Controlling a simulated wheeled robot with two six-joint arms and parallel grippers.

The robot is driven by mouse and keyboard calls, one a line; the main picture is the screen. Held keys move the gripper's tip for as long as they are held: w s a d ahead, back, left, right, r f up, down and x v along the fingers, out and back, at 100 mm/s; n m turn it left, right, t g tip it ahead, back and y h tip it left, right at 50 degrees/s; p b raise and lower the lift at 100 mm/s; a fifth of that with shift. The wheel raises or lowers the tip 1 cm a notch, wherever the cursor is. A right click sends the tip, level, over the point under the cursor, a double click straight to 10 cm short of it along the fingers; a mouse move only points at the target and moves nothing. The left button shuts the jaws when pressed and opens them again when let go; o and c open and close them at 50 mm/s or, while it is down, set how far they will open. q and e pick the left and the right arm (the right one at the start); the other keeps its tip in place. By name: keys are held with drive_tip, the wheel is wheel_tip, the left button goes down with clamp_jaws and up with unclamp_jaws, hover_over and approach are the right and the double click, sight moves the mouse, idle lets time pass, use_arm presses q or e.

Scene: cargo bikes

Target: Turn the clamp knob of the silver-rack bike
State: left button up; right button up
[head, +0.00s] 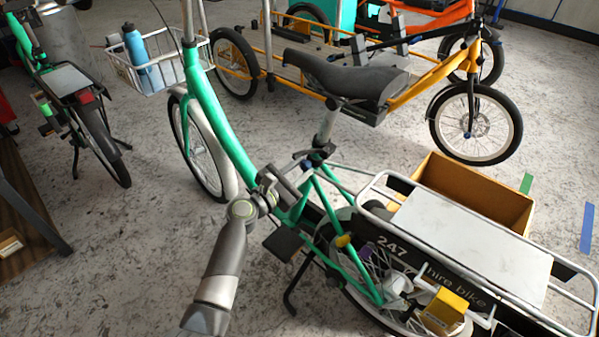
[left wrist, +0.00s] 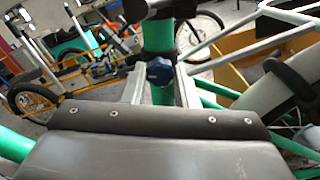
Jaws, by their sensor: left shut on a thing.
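The silver-rack bike (head: 345,252) is green, with a black saddle (head: 350,75) on a silver seat post. A silver tube rack (head: 375,190) with a pale top plate sits over its rear wheel. The dark blue clamp knob (left wrist: 160,70) is on the green seat tube (left wrist: 158,36), just below the seat post. My left gripper (left wrist: 160,84) has one finger on each side of the knob and is shut on it. In the head view my left gripper (head: 300,170) reaches the seat clamp from the lower left and mostly hides the knob. My right gripper is not visible.
An orange-yellow cargo bike (head: 400,95) stands behind the saddle. Another green bike (head: 85,100) stands at the left. A white basket (head: 180,70) with a blue bottle (head: 135,45) is at the front wheel. An open cardboard box (head: 475,195) lies behind the rack.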

use_arm(q)
drive_tip(key=shift+f+m+b, duration=0.1)
drive_tip(key=shift+m+b, duration=0.25)
drive_tip(key=shift+m, duration=0.95)
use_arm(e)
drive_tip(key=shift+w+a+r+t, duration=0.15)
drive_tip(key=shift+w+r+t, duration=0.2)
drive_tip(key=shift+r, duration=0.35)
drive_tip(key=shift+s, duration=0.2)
use_arm(q)
drive_tip(key=o, duration=1)
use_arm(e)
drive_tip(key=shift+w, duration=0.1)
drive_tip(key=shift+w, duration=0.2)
